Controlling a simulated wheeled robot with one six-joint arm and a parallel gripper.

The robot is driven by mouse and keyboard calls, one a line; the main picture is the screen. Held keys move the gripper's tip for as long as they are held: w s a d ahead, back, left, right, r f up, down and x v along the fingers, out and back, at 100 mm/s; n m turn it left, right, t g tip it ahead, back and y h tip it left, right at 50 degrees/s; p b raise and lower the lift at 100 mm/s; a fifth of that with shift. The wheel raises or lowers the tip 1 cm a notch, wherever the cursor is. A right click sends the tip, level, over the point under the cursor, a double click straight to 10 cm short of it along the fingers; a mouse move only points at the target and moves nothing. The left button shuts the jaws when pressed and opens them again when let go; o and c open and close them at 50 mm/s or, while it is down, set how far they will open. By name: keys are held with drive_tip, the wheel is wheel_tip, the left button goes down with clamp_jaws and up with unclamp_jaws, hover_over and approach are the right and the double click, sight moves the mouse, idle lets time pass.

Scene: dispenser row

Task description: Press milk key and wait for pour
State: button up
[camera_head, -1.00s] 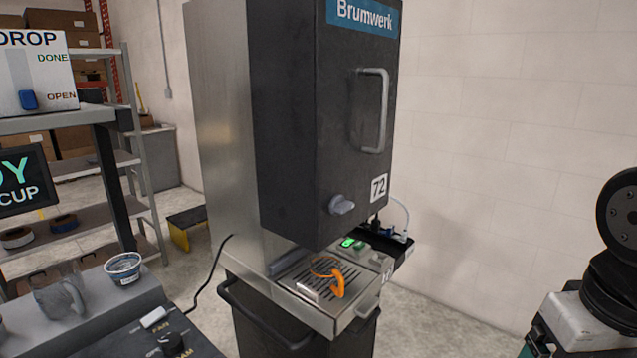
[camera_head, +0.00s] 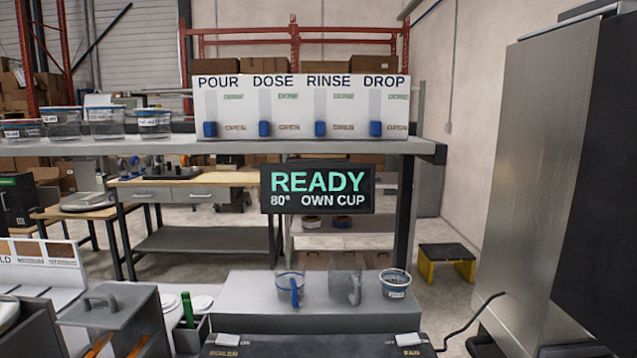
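No key that I can read as milk shows in this view. A dark display (camera_head: 318,189) under the shelf reads READY, 80°, OWN CUP. Below it, a grey raised platform (camera_head: 318,322) holds a clear cup with a blue handle (camera_head: 290,287), a grey translucent jug (camera_head: 345,283) and a small blue-rimmed tub (camera_head: 395,283). My gripper is not in view.
A white board (camera_head: 300,107) on the shelf is marked POUR, DOSE, RINSE, DROP, with blue sliders low by OPEN. Lidded tubs (camera_head: 108,122) stand left of it. A tall steel-and-black machine (camera_head: 535,190) blocks the right side. A yellow-and-black step stool (camera_head: 446,265) stands behind.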

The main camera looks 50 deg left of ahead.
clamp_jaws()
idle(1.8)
